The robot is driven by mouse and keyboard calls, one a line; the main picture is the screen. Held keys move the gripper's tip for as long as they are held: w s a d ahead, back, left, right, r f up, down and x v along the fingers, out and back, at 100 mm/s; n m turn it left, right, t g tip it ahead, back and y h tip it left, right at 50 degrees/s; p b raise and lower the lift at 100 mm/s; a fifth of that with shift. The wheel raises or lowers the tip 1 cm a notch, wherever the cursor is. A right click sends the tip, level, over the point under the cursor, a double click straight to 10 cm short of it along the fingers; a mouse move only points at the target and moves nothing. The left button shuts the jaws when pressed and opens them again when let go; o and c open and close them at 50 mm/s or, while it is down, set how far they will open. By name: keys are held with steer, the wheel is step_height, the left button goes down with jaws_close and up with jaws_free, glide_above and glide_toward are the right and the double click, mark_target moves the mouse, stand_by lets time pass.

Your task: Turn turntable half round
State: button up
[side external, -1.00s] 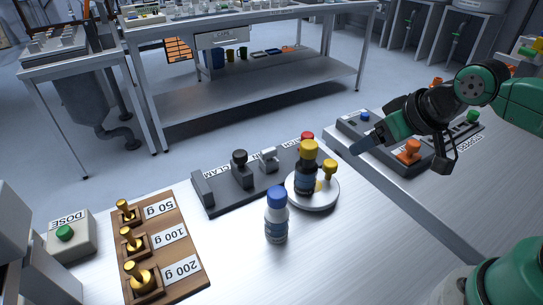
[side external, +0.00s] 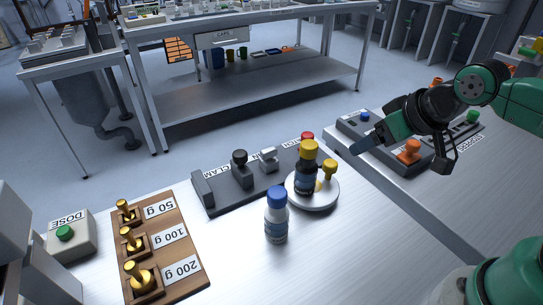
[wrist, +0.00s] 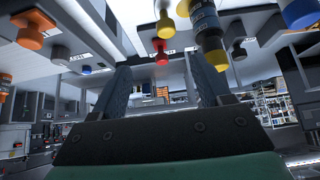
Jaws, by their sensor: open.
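The turntable (side external: 324,201) is a small white round disc on the steel bench. A dark bottle with a yellow cap (side external: 307,178) stands upright on it. A yellow knob (side external: 329,168) stands at its right edge. My gripper (side external: 362,146) is in the air to the right of the turntable and clear of it. In the wrist view my two fingers (wrist: 160,65) are spread with nothing between them. That view looks upside down, and the dark bottle (wrist: 205,25) shows at its top, beyond the fingers. The turntable's disc is hard to make out there.
A weight board (side external: 180,268) and dose button (side external: 65,233) are at left. An orange knob (side external: 408,150) is near my gripper.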

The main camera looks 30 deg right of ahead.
steer(key=m+g, duration=0.4)
steer(key=m, duration=0.7)
glide_toward(331, 163)
steer(key=m+g, duration=0.1)
steer(key=m, duration=0.1)
steer(key=w+f+m, duration=0.1)
steer(key=w+f+m+g, duration=0.1)
steer(key=m, duration=0.1)
steer(key=shift+w+f+m+g, duration=0.15)
steer(key=shift+w+m+g, duration=0.05)
steer(key=shift+m+g, duration=0.1)
steer(key=shift+w+f+m, duration=0.15)
steer(key=shift+f+m, duration=0.1)
steer(key=shift+m, duration=0.25)
steer(key=shift+f+g, duration=0.3)
steer(key=shift+f, duration=2.6)
jaws_close()
